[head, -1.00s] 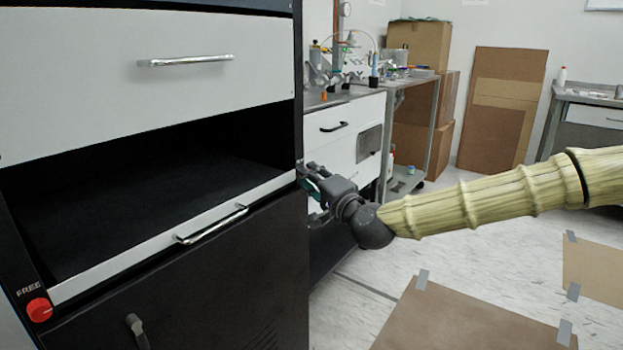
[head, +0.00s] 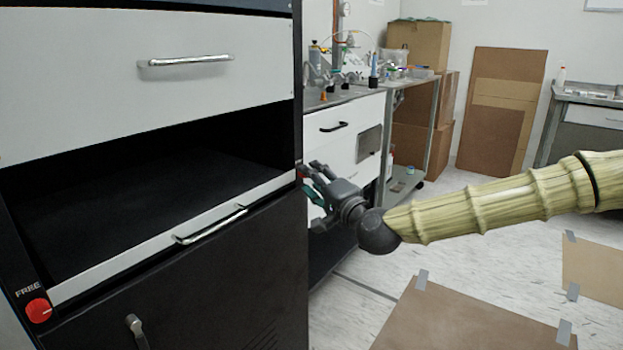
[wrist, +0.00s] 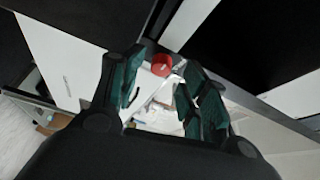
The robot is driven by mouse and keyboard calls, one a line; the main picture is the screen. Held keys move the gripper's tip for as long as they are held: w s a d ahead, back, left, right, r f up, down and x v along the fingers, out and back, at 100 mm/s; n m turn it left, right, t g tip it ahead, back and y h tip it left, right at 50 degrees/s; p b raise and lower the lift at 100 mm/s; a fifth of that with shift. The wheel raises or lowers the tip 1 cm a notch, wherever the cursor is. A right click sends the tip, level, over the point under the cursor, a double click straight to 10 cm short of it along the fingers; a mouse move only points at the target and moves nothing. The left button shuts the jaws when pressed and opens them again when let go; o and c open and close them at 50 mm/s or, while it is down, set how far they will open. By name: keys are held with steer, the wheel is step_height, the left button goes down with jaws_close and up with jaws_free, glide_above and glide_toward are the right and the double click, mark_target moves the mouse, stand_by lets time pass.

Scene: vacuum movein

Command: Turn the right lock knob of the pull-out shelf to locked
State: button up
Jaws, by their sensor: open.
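The pull-out shelf (head: 160,255) is a white-fronted panel with a metal handle, set in the black cabinet. The right lock knob (wrist: 162,65) is red and shows in the wrist view just past my fingertips, roughly in line with the space between them. Its marker position cannot be read. In the head view it is at most a tiny red spot at the cabinet's right front edge. My gripper (head: 315,190) is open beside that edge, its green-padded fingers (wrist: 163,84) spread and empty. I see no clear contact with the knob.
A red left knob (head: 39,310) sits at the shelf's left end under the word FREE. A white drawer (head: 100,70) is above, and a dark lower door (head: 220,285) below. A side bench (head: 345,130) stands behind my gripper.

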steer(key=v, duration=0.6)
steer(key=shift+s, duration=0.15)
steer(key=shift+d, duration=0.15)
steer(key=s+f+n+g+h, duration=0.1)
steer(key=s+f+g, duration=0.3)
steer(key=f, duration=0.9)
steer(key=s+f+n+g+h, duration=0.15)
steer(key=s+f, duration=0.55)
steer(key=f, duration=0.7)
steer(key=s+f+n+g+h, duration=0.1)
steer(key=s+f+n+g, duration=0.3)
steer(key=f, duration=0.9)
steer(key=s+d+f+g+h, duration=0.1)
steer(key=s+d+f+g, duration=0.15)
steer(key=s+f, duration=0.4)
steer(key=s+d+f+g+h, duration=0.1)
steer(key=s+d+f+h, duration=0.15)
steer(key=s+f, duration=0.4)
steer(key=s+d+f+n+g+h, duration=0.1)
steer(key=s+d+f+g+h, duration=0.15)
steer(key=s+d, duration=0.5)
steer(key=s+d+f+n+g+h, duration=0.1)
steer(key=s+d+f+n, duration=0.15)
steer(key=s+d, duration=0.55)
step_height(320, 180, up, 36)
steer(key=a+m+p, duration=0.1)
steer(key=p, duration=3.6)
steer(key=shift+s+a, duration=0.2)
steer(key=shift+a, duration=0.15)
